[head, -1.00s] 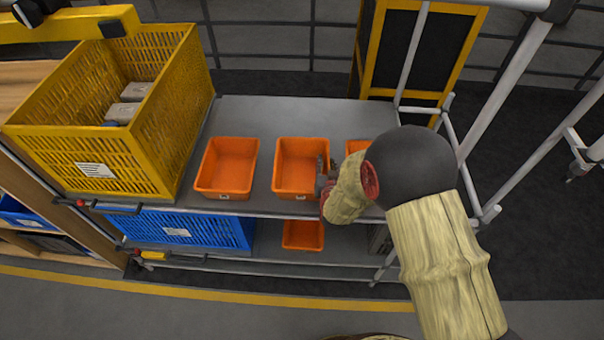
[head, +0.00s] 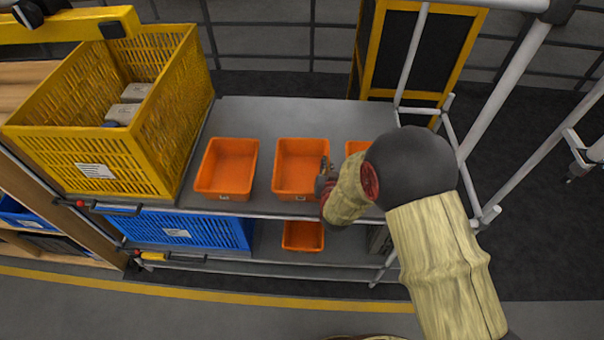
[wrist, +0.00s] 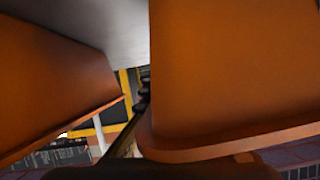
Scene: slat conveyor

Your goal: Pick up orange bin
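Several orange bins are in the head view. The middle orange bin (head: 298,168) on the top shelf has my gripper (head: 325,169) at its right wall. The fingers look drawn together on its rim, though they are small and partly hidden by my wrist. In the wrist view this bin's wall seems to fill the right side (wrist: 230,70), with a dark finger (wrist: 144,90) along its left edge. Another orange bin (head: 227,168) stands to the left, and a third (head: 357,147) is mostly hidden behind my arm. A lower orange bin (head: 303,236) sits on the shelf below.
A large yellow crate (head: 95,150) holding grey boxes stands left on the grey shelf (head: 285,110). A blue crate (head: 185,228) is below. White rails (head: 480,140) rise at the right. The shelf behind the bins is clear.

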